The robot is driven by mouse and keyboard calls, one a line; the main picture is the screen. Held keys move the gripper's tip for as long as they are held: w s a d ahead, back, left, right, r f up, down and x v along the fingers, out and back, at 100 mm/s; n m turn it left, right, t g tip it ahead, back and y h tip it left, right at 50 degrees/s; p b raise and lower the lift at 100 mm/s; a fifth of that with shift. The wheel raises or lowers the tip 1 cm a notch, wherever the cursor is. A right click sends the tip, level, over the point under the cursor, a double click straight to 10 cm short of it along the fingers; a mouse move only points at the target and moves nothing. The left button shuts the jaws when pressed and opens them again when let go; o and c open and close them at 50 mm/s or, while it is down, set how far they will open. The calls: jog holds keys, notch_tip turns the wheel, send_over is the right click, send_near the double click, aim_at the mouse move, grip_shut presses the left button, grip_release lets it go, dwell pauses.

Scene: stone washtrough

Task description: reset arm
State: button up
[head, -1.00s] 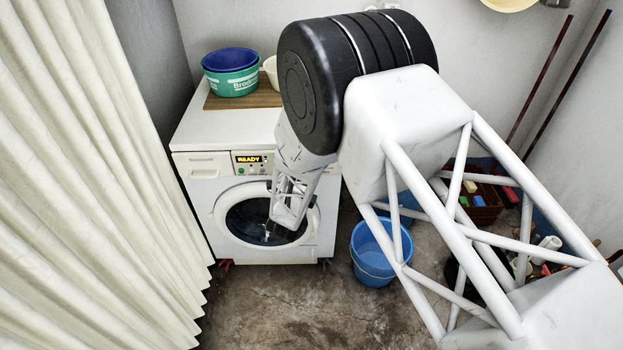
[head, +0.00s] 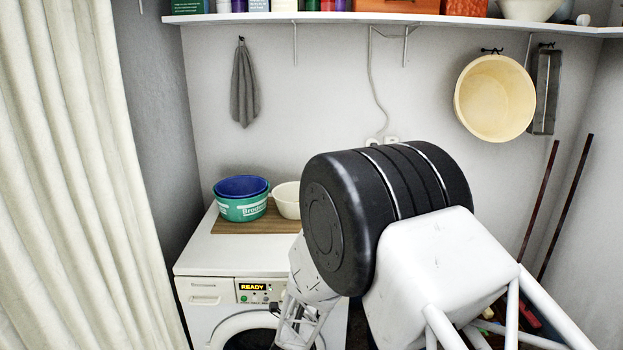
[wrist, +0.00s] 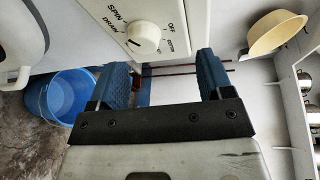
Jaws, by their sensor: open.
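My gripper (wrist: 162,80) is open, with two blue fingers apart and nothing between them in the wrist view. It is close to the white washing machine's control panel, where a round dial (wrist: 144,38) marked SPIN, DRAIN and OFF shows just beyond the fingers. In the head view my arm comes in from the lower right and bends down in front of the washing machine (head: 205,325). Its fingertips are below the picture there.
A green tub (head: 242,208) and a white bowl (head: 286,200) stand on a wooden board on the machine. A blue bucket (wrist: 62,98) is on the floor. A shelf (head: 300,18), a hanging towel (head: 244,88) and a yellow basin (head: 495,98) are on the wall. A curtain (head: 80,180) hangs at left.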

notch_tip(320, 180, up, 13)
jog(key=d+n+g+y, duration=0.2)
jog(key=n+y, duration=0.2)
jog(key=n, duration=0.2)
jog(key=s+d+r+n+g+y, duration=0.35)
jog(key=s+r+n, duration=0.35)
jog(key=r, duration=0.4)
jog(key=s+d+r+n+g, duration=0.2)
jog(key=s+d+r+n, duration=0.1)
jog(key=s, duration=0.8)
jog(key=s+d+r+n+g+h, duration=0.1)
jog(key=s+d+r+n+g, duration=0.2)
jog(key=s, duration=0.8)
jog(key=s+d+r+n+g+h, duration=0.1)
jog(key=s+d, duration=0.5)
jog(key=s, duration=0.6)
notch_tip(320, 180, up, 3)
jog(key=n+g, duration=0.1)
jog(key=n, duration=0.1)
jog(key=shift+d+n, duration=0.2)
jog(key=shift+n, duration=0.1)
jog(key=shift+g, duration=0.25)
jog(key=shift+c, duration=0.4)
